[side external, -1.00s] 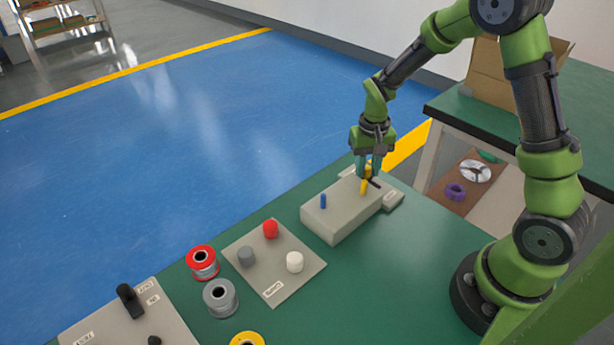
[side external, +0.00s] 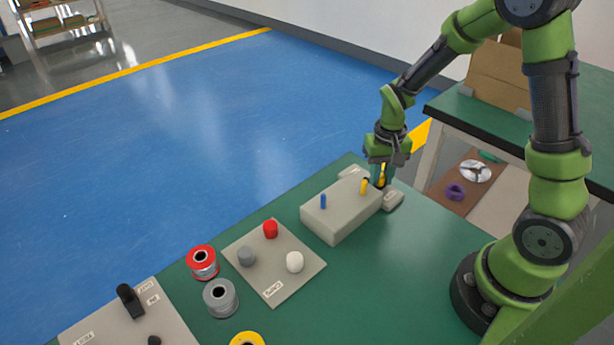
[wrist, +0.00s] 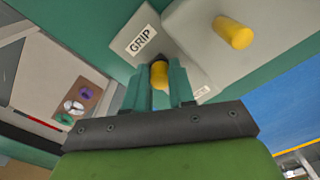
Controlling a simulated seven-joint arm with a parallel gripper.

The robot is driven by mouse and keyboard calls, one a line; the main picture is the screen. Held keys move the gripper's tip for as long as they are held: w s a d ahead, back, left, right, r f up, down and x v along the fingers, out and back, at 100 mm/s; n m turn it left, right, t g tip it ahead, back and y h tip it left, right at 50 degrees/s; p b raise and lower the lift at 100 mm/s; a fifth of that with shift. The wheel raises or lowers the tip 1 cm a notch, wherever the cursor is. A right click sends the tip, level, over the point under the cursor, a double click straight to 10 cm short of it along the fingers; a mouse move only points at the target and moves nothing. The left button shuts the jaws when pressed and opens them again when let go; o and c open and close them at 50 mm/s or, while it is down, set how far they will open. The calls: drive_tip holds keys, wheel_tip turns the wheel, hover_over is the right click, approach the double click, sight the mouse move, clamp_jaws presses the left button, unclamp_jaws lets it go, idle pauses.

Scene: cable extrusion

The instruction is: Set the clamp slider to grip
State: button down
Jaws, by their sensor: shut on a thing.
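My gripper (side external: 380,181) is low behind the grey block (side external: 338,214), beside its right rear corner. In the wrist view, its fingers (wrist: 160,88) are shut around a yellow knob (wrist: 159,73), the clamp slider's handle. The knob stands over a grey plate (wrist: 170,47) marked with a white GRIP label (wrist: 140,39). The knob is close to that label. A second label (wrist: 201,92) lies on the other side and is partly hidden by my gripper. The plate's right end (side external: 393,200) shows in the side view.
A yellow peg (side external: 364,186) and a blue peg (side external: 323,201) stand on the block close by. A plate with coloured knobs (side external: 274,288), several spools (side external: 220,297) and a switch panel (side external: 130,320) are further left.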

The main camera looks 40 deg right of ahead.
sight(382, 176)
drive_tip(key=shift+s, duration=0.3)
drive_tip(key=c, duration=1.2)
unclamp_jaws()
drive_tip(key=shift+w, duration=0.1)
wheel_tip(382, 176, up, 17)
drive_tip(key=shift+f, duration=0.1)
drive_tip(key=s+a+r+n+t, duration=0.1)
drive_tip(key=s+a+t, duration=0.1)
drive_tip(key=s+a, duration=0.1)
drive_tip(key=s+a+r+t+y, duration=0.1)
drive_tip(key=s+a+r+t, duration=0.1)
drive_tip(key=s+a, duration=0.1)
drive_tip(key=s+a+r+n+t+y, duration=0.1)
drive_tip(key=s+a+r+t, duration=0.1)
drive_tip(key=s+a+t, duration=0.1)
drive_tip(key=shift+s+a+n, duration=0.15)
drive_tip(key=shift+a+n, duration=0.15)
drive_tip(key=shift+a, duration=0.4)
